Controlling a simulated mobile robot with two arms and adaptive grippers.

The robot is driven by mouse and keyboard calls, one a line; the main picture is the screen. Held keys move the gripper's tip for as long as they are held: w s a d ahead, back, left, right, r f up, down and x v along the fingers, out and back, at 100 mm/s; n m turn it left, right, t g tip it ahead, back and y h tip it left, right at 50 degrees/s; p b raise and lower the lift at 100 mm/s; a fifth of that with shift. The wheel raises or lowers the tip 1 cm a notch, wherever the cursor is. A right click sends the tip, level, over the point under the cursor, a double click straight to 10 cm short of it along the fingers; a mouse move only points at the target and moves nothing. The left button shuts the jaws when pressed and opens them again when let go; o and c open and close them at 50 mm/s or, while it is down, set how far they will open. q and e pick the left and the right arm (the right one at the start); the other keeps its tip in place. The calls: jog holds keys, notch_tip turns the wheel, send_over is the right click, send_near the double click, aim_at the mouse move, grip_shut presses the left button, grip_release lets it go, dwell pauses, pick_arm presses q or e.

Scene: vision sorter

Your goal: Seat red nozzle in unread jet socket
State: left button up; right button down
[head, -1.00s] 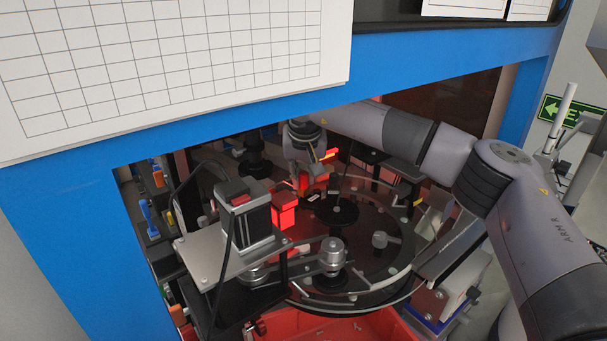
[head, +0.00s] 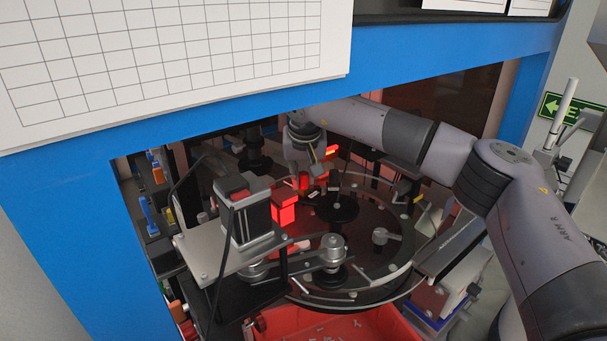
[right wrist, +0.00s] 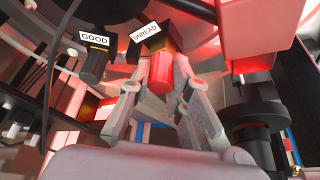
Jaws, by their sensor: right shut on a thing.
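The red nozzle (right wrist: 162,72) is between the fingertips of my right gripper (right wrist: 160,68), which is shut on it. In the right wrist view the nozzle's far end is close to the black block with the UNREAD label (right wrist: 145,32). I cannot tell whether it is inside the socket or only against it; the socket mouth is hidden. The block with the GOOD label (right wrist: 94,38) is just left of it. In the head view my right gripper (head: 318,172) is small and reddish-lit above the back of the round glass disc (head: 365,225). My left gripper is not in view.
A camera on a bracket (head: 246,212) and a glowing red box (head: 285,208) stand at the left of the disc. A black hub (head: 333,208) is close in front of my right gripper. A red bin (head: 350,327) is below. The blue frame (head: 230,105) edges the opening.

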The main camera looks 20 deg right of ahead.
jog(key=shift+f+b, duration=0.35)
jog(key=shift+f, duration=0.35)
jog(key=c, duration=1.4)
grip_release()
jog(key=shift+o, duration=0.4)
jog(key=o, duration=0.3)
jog(key=shift+r, duration=0.15)
jog(key=shift+r+p, duration=3.05)
jog(key=shift+r, duration=0.85)
jog(key=shift+f, duration=0.1)
